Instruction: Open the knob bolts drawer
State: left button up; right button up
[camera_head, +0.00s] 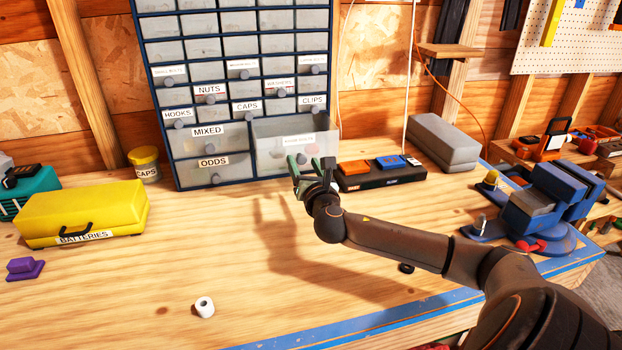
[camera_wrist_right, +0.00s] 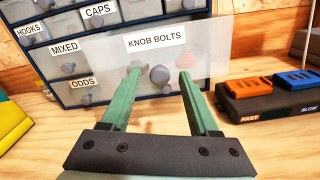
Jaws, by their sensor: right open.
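The knob bolts drawer (camera_head: 270,143) is the large translucent drawer at the lower right of the blue drawer cabinet (camera_head: 246,112). Its front stands out from the cabinet face, and the drawer looks partly pulled out. In the right wrist view its labelled front (camera_wrist_right: 200,45) fills the upper middle, with a round grey knob (camera_wrist_right: 159,76) below the label. My right gripper (camera_head: 307,167) is in front of this drawer. Its green fingers are open, one on each side of the knob in the wrist view; contact cannot be told. My left gripper is not in view.
Right of the drawer is a black holder (camera_head: 382,178) with orange and blue pieces. A grey case (camera_head: 443,142) and blue vise (camera_head: 545,200) are farther right. A yellow batteries case (camera_head: 85,208) is left. The bench before the cabinet is mostly clear, with a white roll (camera_head: 204,307).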

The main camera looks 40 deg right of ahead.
jog(key=b+v, duration=0.1)
jog(key=v, duration=1)
jog(key=shift+s, duration=0.25)
jog(key=shift+a, duration=0.1)
